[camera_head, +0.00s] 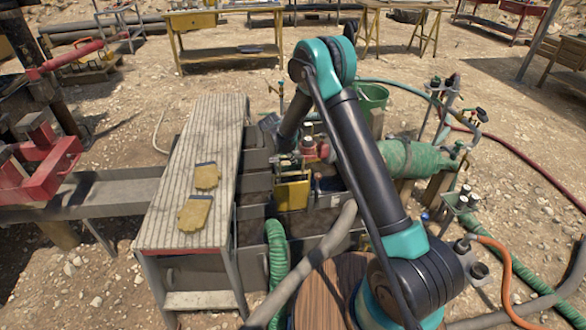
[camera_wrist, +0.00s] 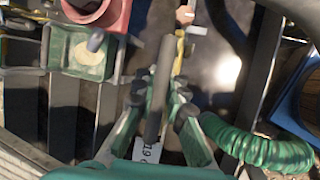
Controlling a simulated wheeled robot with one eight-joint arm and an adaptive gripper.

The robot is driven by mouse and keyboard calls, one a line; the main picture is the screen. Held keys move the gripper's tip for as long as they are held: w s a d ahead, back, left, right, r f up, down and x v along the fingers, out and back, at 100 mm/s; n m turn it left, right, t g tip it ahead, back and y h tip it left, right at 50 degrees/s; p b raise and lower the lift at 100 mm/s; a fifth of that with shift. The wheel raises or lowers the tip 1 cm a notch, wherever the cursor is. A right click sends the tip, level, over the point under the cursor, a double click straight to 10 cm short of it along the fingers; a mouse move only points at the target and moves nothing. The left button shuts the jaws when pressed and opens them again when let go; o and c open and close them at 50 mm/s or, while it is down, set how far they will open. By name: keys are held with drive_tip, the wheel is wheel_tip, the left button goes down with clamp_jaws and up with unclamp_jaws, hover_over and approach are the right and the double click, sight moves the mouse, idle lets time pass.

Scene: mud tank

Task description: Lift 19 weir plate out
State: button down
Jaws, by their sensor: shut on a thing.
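In the wrist view my gripper (camera_wrist: 158,88) is shut on a narrow dark grey bar (camera_wrist: 165,62), seen nearly end-on between the teal fingers. A white tag (camera_wrist: 147,150) with 19 on it shows just below the fingers, partly covered, so I take the bar as the top of the 19 weir plate. The plate's lower part is hidden, and I cannot tell how far it stands clear of its slot. In the head view the dark mud tank (camera_head: 256,185) lies beside the walkway; my arm hides much of its right side, and the fingers cannot be made out.
A yellow box (camera_head: 292,191) sits at the tank's middle. A slatted walkway (camera_head: 200,135) with yellow gloves (camera_head: 195,213) runs along its left side. A green ribbed hose (camera_wrist: 262,150) lies close right of my gripper. A red fitting (camera_wrist: 98,10) and green housing (camera_wrist: 88,55) stand to its left.

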wheel_tip(320, 180, up, 16)
idle(0.5)
drive_tip(key=shift+f, duration=0.1)
